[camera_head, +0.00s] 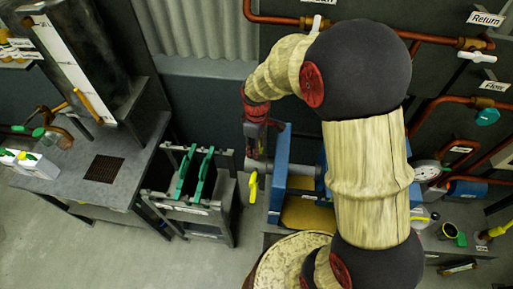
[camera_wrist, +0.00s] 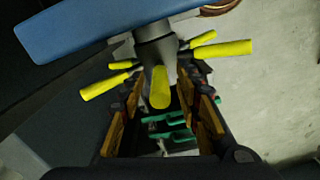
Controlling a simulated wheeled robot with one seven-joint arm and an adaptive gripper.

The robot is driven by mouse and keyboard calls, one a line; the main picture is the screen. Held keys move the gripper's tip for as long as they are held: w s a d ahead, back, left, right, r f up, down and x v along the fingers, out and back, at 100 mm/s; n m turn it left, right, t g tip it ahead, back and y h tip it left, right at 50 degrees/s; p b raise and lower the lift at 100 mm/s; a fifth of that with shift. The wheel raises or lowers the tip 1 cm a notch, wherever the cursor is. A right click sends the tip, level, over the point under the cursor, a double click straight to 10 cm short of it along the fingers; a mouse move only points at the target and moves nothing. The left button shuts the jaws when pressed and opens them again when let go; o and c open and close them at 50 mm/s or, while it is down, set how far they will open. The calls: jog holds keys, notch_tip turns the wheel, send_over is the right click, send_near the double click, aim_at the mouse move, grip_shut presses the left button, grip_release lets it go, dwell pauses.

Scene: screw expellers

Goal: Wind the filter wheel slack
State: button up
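The filter wheel has a dark hub with several yellow-tipped spokes, which show in the wrist view (camera_wrist: 160,88) in front of a blue panel. One yellow grip points toward the camera and appears between the fingers of my gripper (camera_wrist: 166,105). The fingers, with orange-brown pads, stand apart on either side of that grip, and I see no clear contact. In the head view my gripper (camera_head: 256,150) hangs down beside the blue frame, over the wheel. One yellow grip (camera_head: 253,188) shows below it; most of the wheel is hidden by the gripper or too small to see.
A black rack with green-handled plates (camera_head: 196,175) stands just left of the wheel. A grey bench (camera_head: 120,180) is further left. Copper pipes and valves (camera_head: 480,102) line the right wall. The floor at front left (camera_head: 120,255) is clear.

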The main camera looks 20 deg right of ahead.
jog(key=shift+c, duration=1)
grip_shut()
